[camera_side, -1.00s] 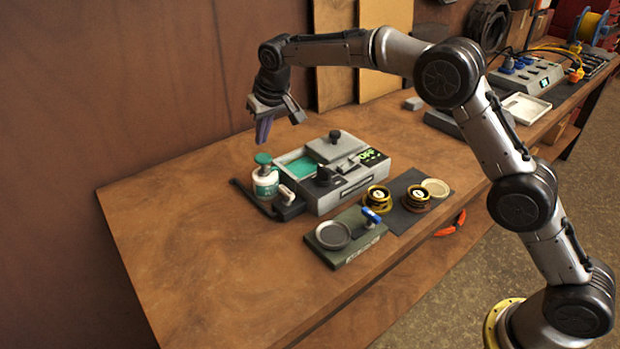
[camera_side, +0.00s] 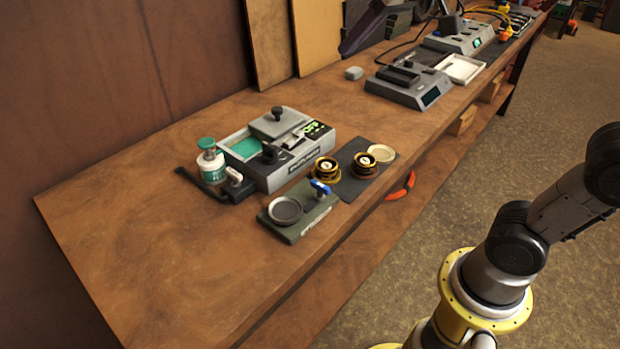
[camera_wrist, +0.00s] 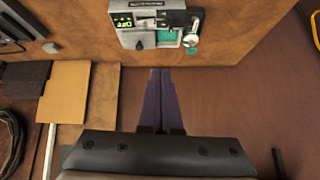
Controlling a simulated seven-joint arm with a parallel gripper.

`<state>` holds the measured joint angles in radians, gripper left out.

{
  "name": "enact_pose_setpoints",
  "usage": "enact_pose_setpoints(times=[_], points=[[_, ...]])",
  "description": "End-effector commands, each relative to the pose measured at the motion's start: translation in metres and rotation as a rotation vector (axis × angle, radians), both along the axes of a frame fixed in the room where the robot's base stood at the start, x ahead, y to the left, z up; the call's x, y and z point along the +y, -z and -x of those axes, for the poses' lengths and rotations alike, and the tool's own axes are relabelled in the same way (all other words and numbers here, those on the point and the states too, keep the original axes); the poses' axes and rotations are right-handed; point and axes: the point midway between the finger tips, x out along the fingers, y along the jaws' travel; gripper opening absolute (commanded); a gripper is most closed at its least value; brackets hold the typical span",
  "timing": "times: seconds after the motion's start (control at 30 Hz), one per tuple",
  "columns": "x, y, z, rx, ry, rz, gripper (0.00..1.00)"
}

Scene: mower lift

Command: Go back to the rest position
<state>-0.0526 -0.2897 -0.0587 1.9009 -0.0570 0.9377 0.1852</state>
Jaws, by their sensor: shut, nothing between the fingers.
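My gripper (camera_wrist: 160,75) shows in the wrist view with its two purple fingers side by side and shut, nothing between them. It is in the air, clear of the bench things. In the wrist view the ultrasonic-style grey machine (camera_wrist: 145,38) with a green display lies beyond the fingertips, apart from them, with a green-capped bottle (camera_wrist: 190,40) beside it.
On the wooden bench (camera_side: 130,240) stand the grey machine (camera_side: 290,165), the green-capped bottle (camera_side: 210,165), a small stand with a round dish (camera_side: 285,210), and two gold-and-black round parts (camera_side: 325,168) by a dark mat. More devices (camera_side: 410,88) stand farther back. The bench's near left is clear.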

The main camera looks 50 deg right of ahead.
Motion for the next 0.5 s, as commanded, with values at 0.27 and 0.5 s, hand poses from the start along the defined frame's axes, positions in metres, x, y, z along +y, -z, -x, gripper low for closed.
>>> enact_pose_setpoints(times=[0.27, 0.5], points=[[-0.011, 0.068, 0.117, 0.034, -0.019, 0.017, 0.0], [-0.008, 0.14, 0.168, 0.145, -0.067, 0.033, 0.0]])
